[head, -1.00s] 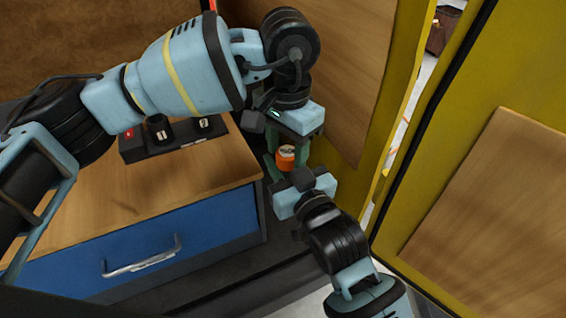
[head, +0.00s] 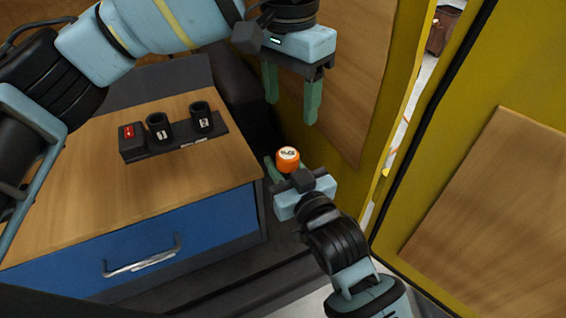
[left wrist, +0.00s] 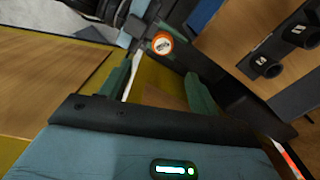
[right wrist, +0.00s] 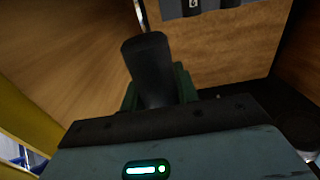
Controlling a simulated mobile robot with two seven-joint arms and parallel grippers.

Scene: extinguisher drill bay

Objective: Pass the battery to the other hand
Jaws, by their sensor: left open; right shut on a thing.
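The battery (head: 288,158) is a cylinder with an orange, labelled end facing up in the head view. My right gripper (head: 283,172) is shut on it and holds it in the air to the right of the workbench. In the right wrist view the battery (right wrist: 150,65) shows as a dark cylinder between the green fingers. My left gripper (head: 292,110) is open and empty, above and apart from the battery. In the left wrist view the battery's orange end (left wrist: 162,43) shows beyond its spread fingers.
A wooden-topped workbench (head: 90,195) with a blue drawer (head: 200,230) stands at left. On it is a black rack (head: 185,143) with two dark cylindrical holders and a red-marked block. Yellow-framed panels (head: 450,130) close off the right side.

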